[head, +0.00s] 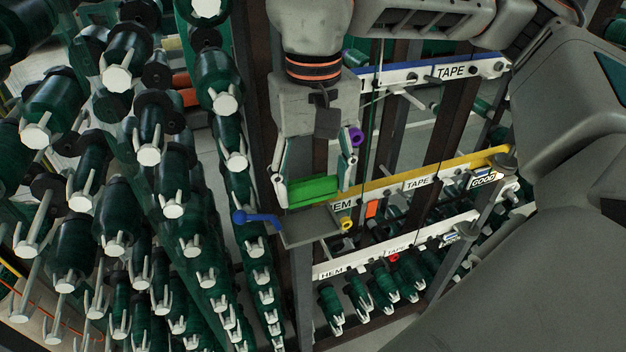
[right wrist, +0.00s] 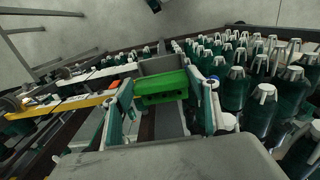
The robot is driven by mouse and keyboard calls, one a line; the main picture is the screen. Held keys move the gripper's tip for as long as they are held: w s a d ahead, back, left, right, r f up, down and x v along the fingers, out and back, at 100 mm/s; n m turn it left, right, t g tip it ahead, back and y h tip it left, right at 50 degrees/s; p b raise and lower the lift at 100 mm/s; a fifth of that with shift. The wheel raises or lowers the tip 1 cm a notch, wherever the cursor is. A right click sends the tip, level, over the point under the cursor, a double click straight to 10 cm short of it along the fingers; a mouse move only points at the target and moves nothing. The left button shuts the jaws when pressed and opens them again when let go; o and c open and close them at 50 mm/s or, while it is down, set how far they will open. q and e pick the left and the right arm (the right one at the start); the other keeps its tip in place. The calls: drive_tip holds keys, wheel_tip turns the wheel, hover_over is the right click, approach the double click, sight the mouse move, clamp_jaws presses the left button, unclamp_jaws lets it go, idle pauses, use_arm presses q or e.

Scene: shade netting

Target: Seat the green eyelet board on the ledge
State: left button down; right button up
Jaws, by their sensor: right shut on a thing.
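The green eyelet board (head: 312,189) is a bright green block held between the fingers of my right gripper (head: 313,192). In the right wrist view the board (right wrist: 160,88) spans the gap between the two fingertips. The grey ledge (head: 310,230) is a small flat plate just below the board in the head view. In the right wrist view the ledge (right wrist: 162,65) shows just beyond the board, and its visible top is bare. I cannot tell whether the board touches it. My left gripper is not in view.
A blue handle (head: 256,218) sits at the ledge's left end, and a yellow knob (head: 347,224) is near its right end. Racks of green spools (head: 75,225) crowd the left side. Labelled rails (head: 420,180) run to the right.

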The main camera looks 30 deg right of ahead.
sight(314, 198)
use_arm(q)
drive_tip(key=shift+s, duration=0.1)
